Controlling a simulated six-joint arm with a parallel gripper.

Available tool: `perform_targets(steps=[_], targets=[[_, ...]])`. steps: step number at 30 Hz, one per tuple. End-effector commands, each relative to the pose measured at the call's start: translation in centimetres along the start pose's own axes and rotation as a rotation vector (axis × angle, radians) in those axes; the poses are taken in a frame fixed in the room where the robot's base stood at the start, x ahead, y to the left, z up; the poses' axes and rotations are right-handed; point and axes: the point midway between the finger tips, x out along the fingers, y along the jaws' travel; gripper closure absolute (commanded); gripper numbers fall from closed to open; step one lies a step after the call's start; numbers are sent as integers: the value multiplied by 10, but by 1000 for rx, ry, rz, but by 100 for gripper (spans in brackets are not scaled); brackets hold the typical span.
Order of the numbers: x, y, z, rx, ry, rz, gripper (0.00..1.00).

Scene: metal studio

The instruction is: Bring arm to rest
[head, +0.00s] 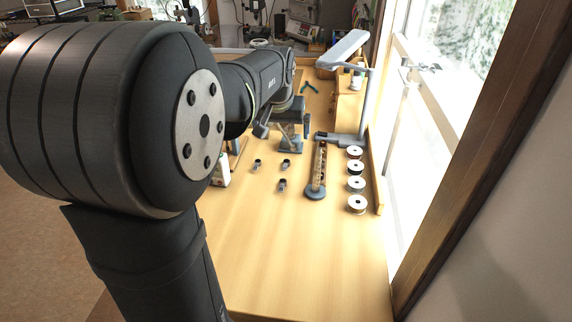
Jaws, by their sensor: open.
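My arm fills the left of the head view and reaches away over the wooden bench (300,250). My gripper (263,130) is small and dark at the far end of the arm, above the bench and beside a grey vise-like stand (291,146). It is open, and I see nothing held in it. Its fingers are hard to make out at this distance. My own arm hides part of the bench's left side.
Several small dark cylinders (285,164) stand on the bench. A grey lamp (362,110) stands behind. The front of the bench is clear; a window borders the right.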

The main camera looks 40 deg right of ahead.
Motion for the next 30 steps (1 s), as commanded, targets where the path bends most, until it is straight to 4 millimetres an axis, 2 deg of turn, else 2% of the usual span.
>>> perform_targets(steps=[6,28,29,30], targets=[[-11,0,0,0,-1,0,0],[-10,0,0,0,-1,0,0],[-10,0,0,0,-1,0,2],[-10,0,0,0,-1,0,10]])
